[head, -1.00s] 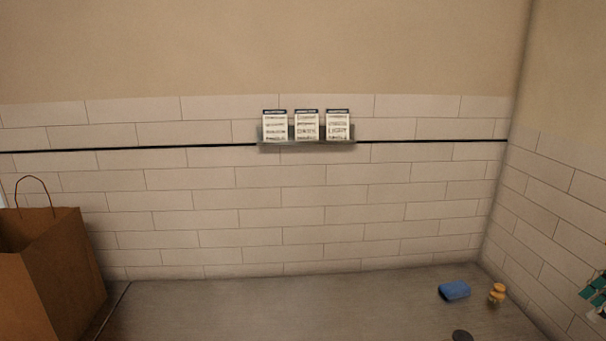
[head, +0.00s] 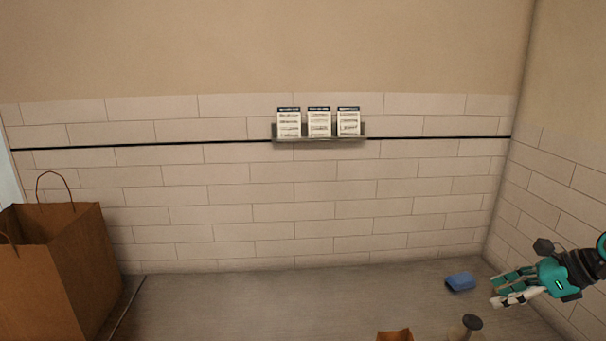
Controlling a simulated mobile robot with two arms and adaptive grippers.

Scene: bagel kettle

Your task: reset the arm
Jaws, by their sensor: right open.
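My right gripper (head: 496,293) comes in from the right edge in the head view, teal and black with pale fingertips. It is open, and I see nothing between its fingers. It is over the right end of the grey counter (head: 230,305), just right of a blue sponge-like block (head: 460,282), and looks apart from it. My left gripper is not in view.
A brown paper bag (head: 85,260) stands at the left. A dark-topped object (head: 470,324) and an orange-brown thing (head: 395,335) show at the bottom edge. A wall shelf (head: 320,139) holds three cards (head: 319,122). The middle of the counter is clear.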

